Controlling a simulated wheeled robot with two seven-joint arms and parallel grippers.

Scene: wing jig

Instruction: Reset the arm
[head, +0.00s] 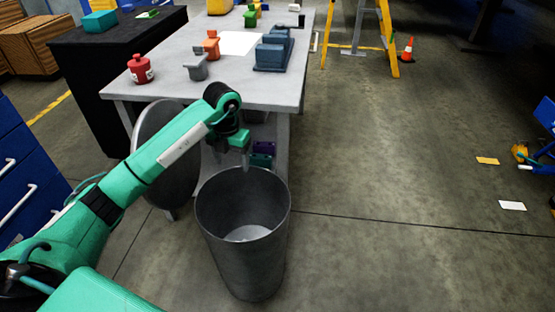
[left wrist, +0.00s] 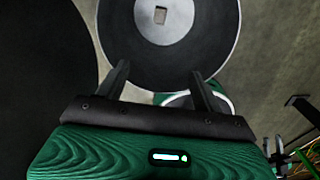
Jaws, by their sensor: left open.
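My left arm is green and reaches in from the left in the head view. Its gripper (head: 246,160) points down just above the far rim of an open grey metal bin (head: 270,235). In the left wrist view the two dark fingers (left wrist: 161,78) are spread apart, with nothing between them. Past them is a round dark-rimmed shape with a pale disc (left wrist: 188,22) and a small brownish square at its middle; I cannot tell what the square is.
A grey table (head: 130,88) behind the bin holds a red canister (head: 140,69), grey and orange parts, and a blue block (head: 272,52). A large grey disc (head: 150,155) leans at the table's front. Blue drawers (head: 25,175) stand at left. The floor at right is mostly clear.

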